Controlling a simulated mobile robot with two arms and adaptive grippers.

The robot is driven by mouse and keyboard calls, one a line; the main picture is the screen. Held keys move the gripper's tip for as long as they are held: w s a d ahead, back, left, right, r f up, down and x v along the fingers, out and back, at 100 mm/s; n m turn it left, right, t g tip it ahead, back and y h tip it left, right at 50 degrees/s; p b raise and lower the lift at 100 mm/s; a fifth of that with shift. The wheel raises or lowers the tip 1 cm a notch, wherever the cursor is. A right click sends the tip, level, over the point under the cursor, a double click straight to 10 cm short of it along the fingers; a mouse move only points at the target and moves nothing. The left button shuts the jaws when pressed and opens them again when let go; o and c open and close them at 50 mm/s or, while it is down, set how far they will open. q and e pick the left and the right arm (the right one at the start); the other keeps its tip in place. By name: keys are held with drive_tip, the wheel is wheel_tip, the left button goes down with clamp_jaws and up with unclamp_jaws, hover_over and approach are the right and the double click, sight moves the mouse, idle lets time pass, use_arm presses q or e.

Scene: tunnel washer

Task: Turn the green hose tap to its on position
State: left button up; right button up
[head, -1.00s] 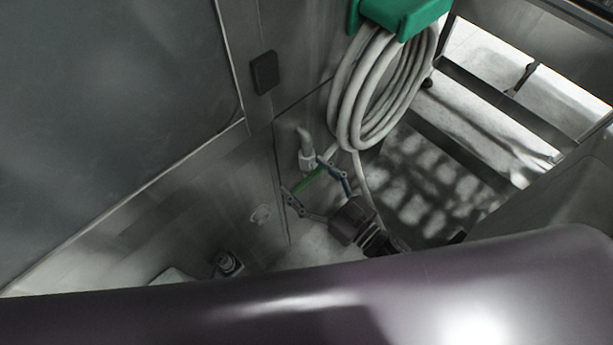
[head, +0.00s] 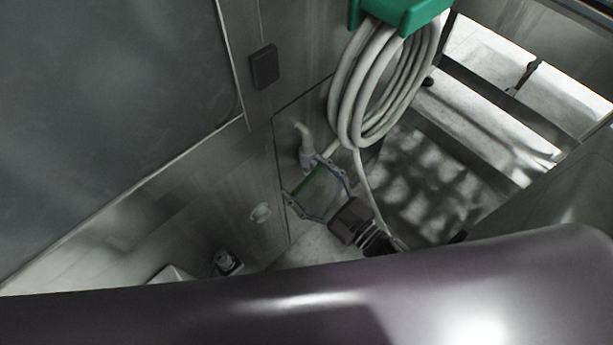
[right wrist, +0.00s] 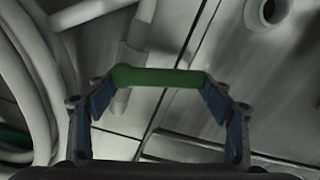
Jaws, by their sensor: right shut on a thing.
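The green tap handle (head: 314,180) is a short bar in front of the wall, just below a pale pipe elbow (head: 304,139). In the right wrist view the green handle (right wrist: 158,77) lies crosswise between the blue-padded fingers. My right gripper (head: 316,183) reaches it from the lower right and is shut on it, one finger at each end of the bar. It also shows in the right wrist view (right wrist: 160,84). The valve body behind the handle is mostly hidden. My left gripper is not in view.
A coiled pale hose (head: 387,85) hangs from a green holder (head: 402,13) above my right gripper, and its tail runs down close beside it. A small wall fitting (head: 260,213) sits to the left. A dark box (head: 264,69) is on the wall. Slatted openings lie at the right.

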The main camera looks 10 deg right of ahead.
drive_tip(key=shift+w+d+f+n+b, duration=0.1)
drive_tip(key=shift+f+n+b, duration=0.2)
drive_tip(key=shift+n, duration=0.6)
drive_tip(key=shift+f+n+b, duration=0.15)
drive_tip(key=shift+f+n, duration=0.25)
drive_tip(key=shift+n, duration=0.5)
drive_tip(key=o, duration=1.7)
drive_tip(key=v, duration=1.2)
drive_tip(key=shift+c, duration=0.5)
